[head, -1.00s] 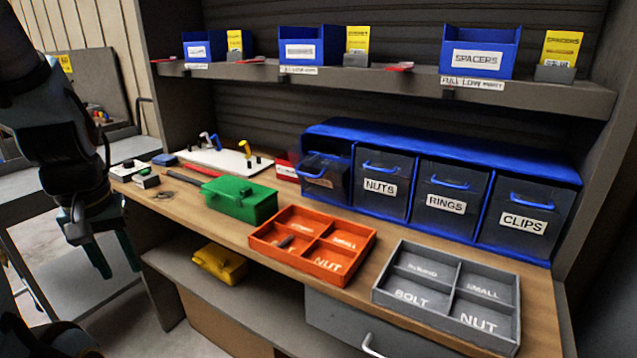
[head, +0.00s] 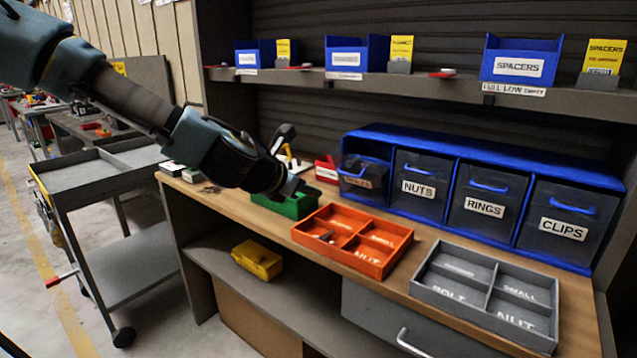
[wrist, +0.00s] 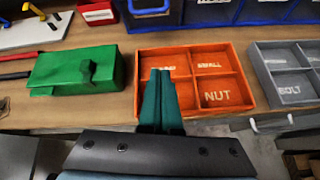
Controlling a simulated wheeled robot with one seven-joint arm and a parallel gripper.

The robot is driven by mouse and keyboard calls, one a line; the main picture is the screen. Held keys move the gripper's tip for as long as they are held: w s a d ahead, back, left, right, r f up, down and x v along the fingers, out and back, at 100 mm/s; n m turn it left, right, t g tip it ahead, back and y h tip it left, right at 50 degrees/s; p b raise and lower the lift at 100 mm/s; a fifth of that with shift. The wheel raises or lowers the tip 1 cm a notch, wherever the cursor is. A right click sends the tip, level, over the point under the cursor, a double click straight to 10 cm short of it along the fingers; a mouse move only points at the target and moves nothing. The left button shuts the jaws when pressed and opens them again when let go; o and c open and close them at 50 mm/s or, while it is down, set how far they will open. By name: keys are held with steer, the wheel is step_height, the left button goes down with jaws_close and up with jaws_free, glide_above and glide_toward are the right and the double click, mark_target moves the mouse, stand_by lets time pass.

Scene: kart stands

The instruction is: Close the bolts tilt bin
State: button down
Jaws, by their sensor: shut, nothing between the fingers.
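The bolts bin (head: 362,182) is the leftmost of the clear-fronted tilt bins in the blue cabinet (head: 480,150). It is tilted outward at the top, open, and its label is hard to read. The nuts bin (head: 418,187), rings bin (head: 484,207) and clips bin (head: 566,226) are upright and closed. My gripper (head: 304,190) is shut and empty, in front of and to the left of the bolts bin, above the bench. In the wrist view my gripper's fingers (wrist: 160,74) are together over the orange tray; a blue handle (wrist: 150,7) shows at the top edge.
The green box (head: 297,206) is partly hidden behind my gripper. The orange tray (head: 300,236) and grey tray (head: 421,290) stand on the bench before the bins. A red container (head: 326,169) stands left of the bolts bin. A shelf (head: 420,84) with blue boxes runs above.

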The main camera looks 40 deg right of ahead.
step_height(320, 180, up, 2)
steer(key=n, duration=0.2)
steer(key=p, duration=0.4)
glide_toward(358, 167)
step_height(358, 167, down, 6)
steer(key=shift+w+d+f+h, duration=0.1)
steer(key=shift+w+d+h, duration=0.1)
steer(key=shift+d, duration=0.25)
steer(key=shift+w+d+f+h, duration=0.1)
steer(key=shift+w+d+h, duration=0.1)
steer(key=shift+d, duration=0.3)
steer(key=shift+d+r, duration=0.1)
steer(key=shift+r, duration=0.15)
steer(key=shift+d+r, duration=0.15)
steer(key=shift+w+d+r+p, duration=0.1)
steer(key=shift+d+r+p, duration=0.2)
steer(key=shift+d+r, duration=0.1)
steer(key=shift+w+d+r, duration=0.25)
steer(key=shift+d+r, duration=0.5)
steer(key=shift+d, duration=0.15)
steer(key=shift+w+d+r+p, duration=0.2)
steer(key=shift+d+r, duration=0.1)
steer(key=shift+d, duration=0.3)
steer(key=shift+w+d+r+p, duration=0.15)
steer(key=shift+d+r, duration=0.15)
steer(key=shift+d, duration=0.25)
steer(key=shift+w+d+r+p, duration=0.1)
steer(key=shift+w+d+r, duration=0.15)
steer(key=shift+d, duration=0.35)
